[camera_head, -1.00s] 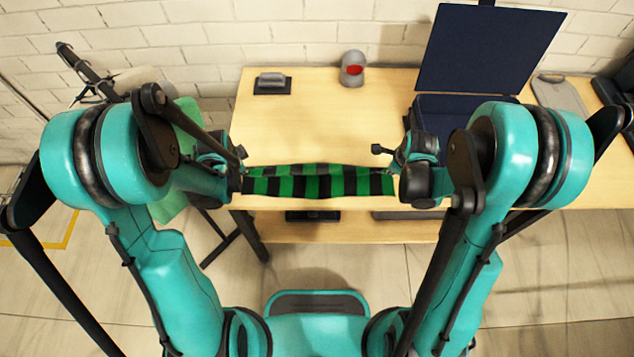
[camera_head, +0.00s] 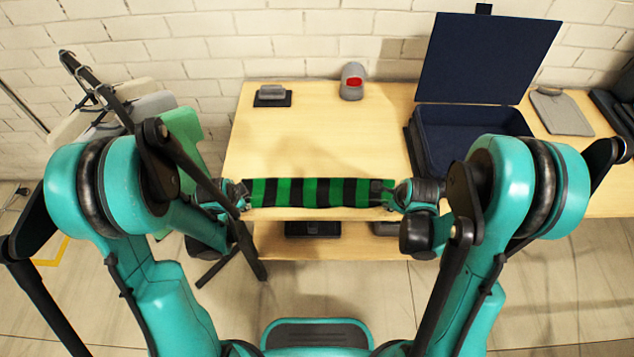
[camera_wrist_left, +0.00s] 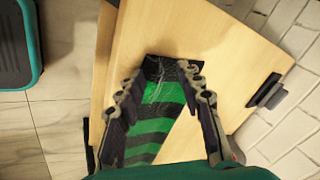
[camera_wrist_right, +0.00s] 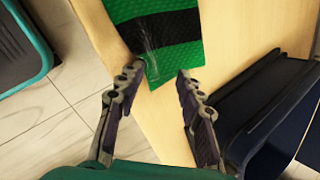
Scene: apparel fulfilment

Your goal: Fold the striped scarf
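The green and black striped scarf (camera_head: 322,192) lies as a flat band along the front edge of the table (camera_head: 290,130). My left gripper (camera_head: 243,190) is at the scarf's left end. In the left wrist view its fingers (camera_wrist_left: 162,76) are spread wide, with the scarf (camera_wrist_left: 155,125) lying between and beneath them. My right gripper (camera_head: 393,192) is at the right end. In the right wrist view its fingers (camera_wrist_right: 160,75) are apart, and the scarf's end (camera_wrist_right: 165,28) lies just beyond and between the tips. Neither gripper visibly pinches cloth.
An open dark blue box (camera_head: 470,130) with its lid raised stands at the right. A small grey and black item (camera_head: 271,95) and a grey object with a red opening (camera_head: 352,82) sit at the back. A rack with hanging clothes (camera_head: 150,105) is at the left. The middle tabletop is clear.

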